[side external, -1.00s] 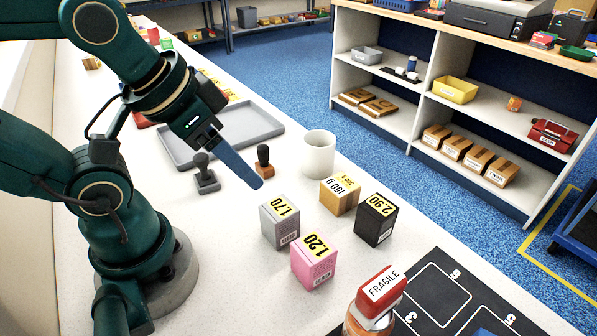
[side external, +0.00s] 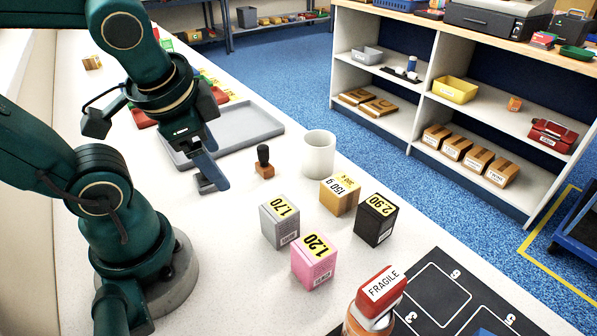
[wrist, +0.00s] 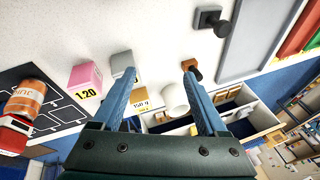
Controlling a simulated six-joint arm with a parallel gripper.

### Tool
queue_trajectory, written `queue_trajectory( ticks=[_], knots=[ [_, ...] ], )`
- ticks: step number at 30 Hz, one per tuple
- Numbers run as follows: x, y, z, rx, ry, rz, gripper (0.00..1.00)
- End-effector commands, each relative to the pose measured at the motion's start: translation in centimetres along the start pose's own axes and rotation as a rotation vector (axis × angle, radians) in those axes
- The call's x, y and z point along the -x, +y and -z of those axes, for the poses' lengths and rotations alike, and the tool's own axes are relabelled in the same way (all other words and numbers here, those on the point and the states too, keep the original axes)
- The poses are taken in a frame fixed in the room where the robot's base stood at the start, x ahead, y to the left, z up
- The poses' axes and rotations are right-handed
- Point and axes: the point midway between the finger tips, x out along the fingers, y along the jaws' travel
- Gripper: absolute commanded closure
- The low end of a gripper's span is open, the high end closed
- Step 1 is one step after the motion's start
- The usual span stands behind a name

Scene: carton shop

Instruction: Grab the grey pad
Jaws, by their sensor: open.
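The grey pad seems to be the grey-based stamp with a dark handle; it shows clear at the top of the wrist view (wrist: 209,20). In the side view my gripper largely hides this grey stamp (side external: 203,184), and only part of its base shows. My gripper (side external: 219,186) points downward in front of it, with blue fingers. In the wrist view my gripper (wrist: 160,74) is open with nothing held between the fingertips. The grey stamp lies beyond the right finger there, apart from it.
A brown stamp (side external: 264,170) stands close to the right. A white cup (side external: 318,155), a grey box (side external: 279,226), a pink box (side external: 314,266), a tan box (side external: 340,199) and a black box (side external: 375,222) stand nearby. A grey tray (side external: 245,122) lies behind.

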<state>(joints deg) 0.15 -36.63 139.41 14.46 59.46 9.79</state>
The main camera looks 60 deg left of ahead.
Motion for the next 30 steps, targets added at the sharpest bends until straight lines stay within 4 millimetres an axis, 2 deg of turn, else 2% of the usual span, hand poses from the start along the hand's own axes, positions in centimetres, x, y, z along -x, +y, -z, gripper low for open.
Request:
queue_trajectory(
  ticks=[4, 9, 18, 23, 30],
  knots=[
    [-1.4, -3.1, -2.0, -0.224, -0.227, 0.1, 0.24],
    [-2.5, -7.2, -3.6, -0.493, -0.505, 0.194, 0.24],
    [-4.4, -13.1, -3.5, -0.931, -0.937, 0.285, 0.24],
    [-5.9, -14.2, -3.2, -1.075, -1.068, 0.29, 0.24],
    [-7.5, -13.7, -3.7, -1.139, -1.129, 0.25, 0.24]
  ],
)
